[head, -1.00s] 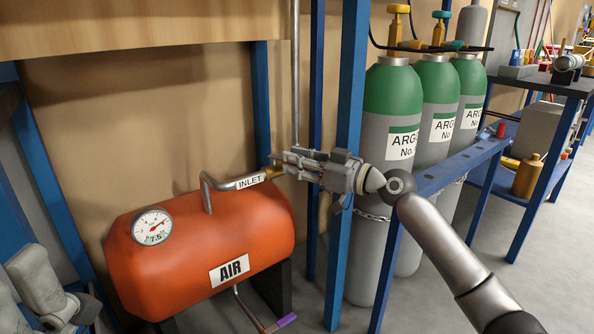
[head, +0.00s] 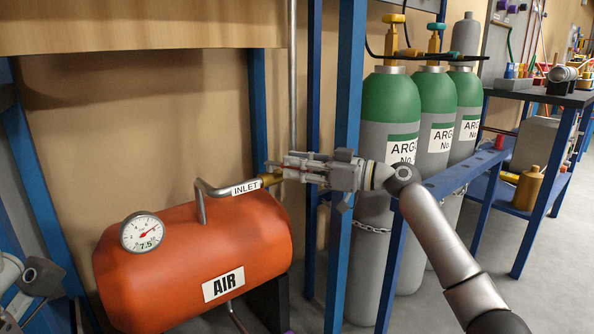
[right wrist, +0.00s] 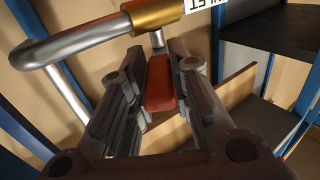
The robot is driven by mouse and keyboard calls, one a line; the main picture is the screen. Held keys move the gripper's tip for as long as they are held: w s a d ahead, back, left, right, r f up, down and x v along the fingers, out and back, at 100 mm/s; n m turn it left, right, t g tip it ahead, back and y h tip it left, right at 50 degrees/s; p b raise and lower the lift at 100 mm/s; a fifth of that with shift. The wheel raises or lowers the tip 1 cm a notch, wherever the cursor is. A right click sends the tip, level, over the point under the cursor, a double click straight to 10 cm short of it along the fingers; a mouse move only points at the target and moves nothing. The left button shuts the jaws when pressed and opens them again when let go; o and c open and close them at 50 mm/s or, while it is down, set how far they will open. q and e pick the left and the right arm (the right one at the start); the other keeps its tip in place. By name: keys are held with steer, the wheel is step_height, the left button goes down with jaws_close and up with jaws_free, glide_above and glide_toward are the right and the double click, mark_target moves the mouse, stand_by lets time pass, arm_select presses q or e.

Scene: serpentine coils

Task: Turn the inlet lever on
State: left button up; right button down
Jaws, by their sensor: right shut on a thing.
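The orange air tank (head: 255,250) has a bent grey inlet pipe (head: 203,205) marked INLET, ending in a brass fitting (head: 272,180). The brass fitting also shows at the top of the right wrist view (right wrist: 157,14). Below it, the red inlet lever (right wrist: 160,85) sits between the fingers of my right gripper (right wrist: 153,88), which is shut on it. In the head view my right gripper (head: 280,170) reaches in from the right at the fitting and mostly hides the lever. My left gripper does not show; only grey arm parts show at lower left.
A round gauge (head: 142,232) sits on the tank's left end. A blue post (head: 346,120) stands just behind my right gripper. Green-topped argon cylinders (head: 390,95) stand behind a blue rail (head: 465,165) on the right. Open floor lies at lower right.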

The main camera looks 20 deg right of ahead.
stand_by(0.5)
steer(key=c, duration=1.3)
jaws_free()
steer(key=v, duration=1.2)
steer(key=shift+d, duration=0.1)
